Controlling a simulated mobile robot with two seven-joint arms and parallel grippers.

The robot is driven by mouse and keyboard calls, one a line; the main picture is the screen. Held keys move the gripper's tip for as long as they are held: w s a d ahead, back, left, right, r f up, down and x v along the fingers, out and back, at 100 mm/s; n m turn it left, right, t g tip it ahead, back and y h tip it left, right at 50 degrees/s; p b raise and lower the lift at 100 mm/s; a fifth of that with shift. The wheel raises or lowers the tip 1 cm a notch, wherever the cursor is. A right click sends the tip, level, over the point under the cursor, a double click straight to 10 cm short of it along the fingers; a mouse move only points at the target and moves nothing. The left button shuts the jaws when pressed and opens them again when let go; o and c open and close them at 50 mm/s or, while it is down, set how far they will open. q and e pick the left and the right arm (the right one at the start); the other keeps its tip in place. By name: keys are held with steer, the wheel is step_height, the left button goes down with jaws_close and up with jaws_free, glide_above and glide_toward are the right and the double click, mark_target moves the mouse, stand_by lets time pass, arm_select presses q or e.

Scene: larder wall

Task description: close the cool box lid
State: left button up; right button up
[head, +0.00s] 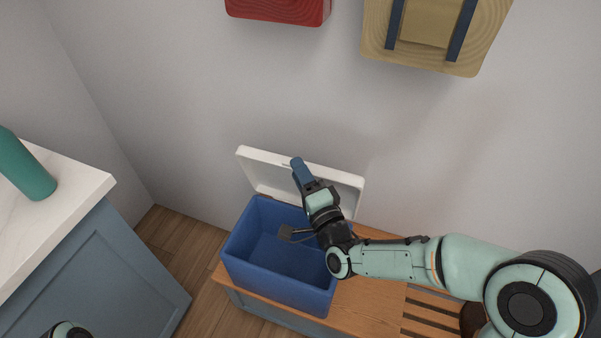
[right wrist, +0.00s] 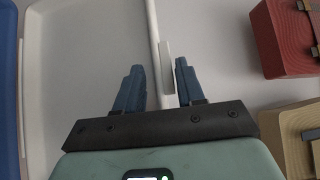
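The blue cool box (head: 273,277) stands on a wooden bench, its inside showing and apparently empty. Its white lid (head: 262,167) is open, standing up along the box's back side. My right gripper (head: 298,167) is at the lid's upper free edge, near its middle. In the right wrist view, the two fingers of my right gripper (right wrist: 160,88) are apart. The edge of the lid (right wrist: 84,75) runs between them, with a small tab there and gaps beside it. My right forearm passes over the box's right side. My left gripper's fingers are not in view.
The wooden bench (head: 368,305) extends right of the box, with slats farther right. A counter (head: 75,190) with a green bottle (head: 24,167) is at left. A red bag (head: 280,10) and a tan bag (head: 424,27) hang on the wall above. Floor shows between counter and bench.

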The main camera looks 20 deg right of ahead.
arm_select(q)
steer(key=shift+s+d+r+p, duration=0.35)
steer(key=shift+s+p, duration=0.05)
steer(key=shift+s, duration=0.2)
arm_select(e)
steer(key=s+d, duration=0.1)
steer(key=s, duration=0.6)
steer(key=shift+s+f, duration=0.15)
steer(key=shift+f, duration=0.3)
steer(key=shift+d, duration=0.1)
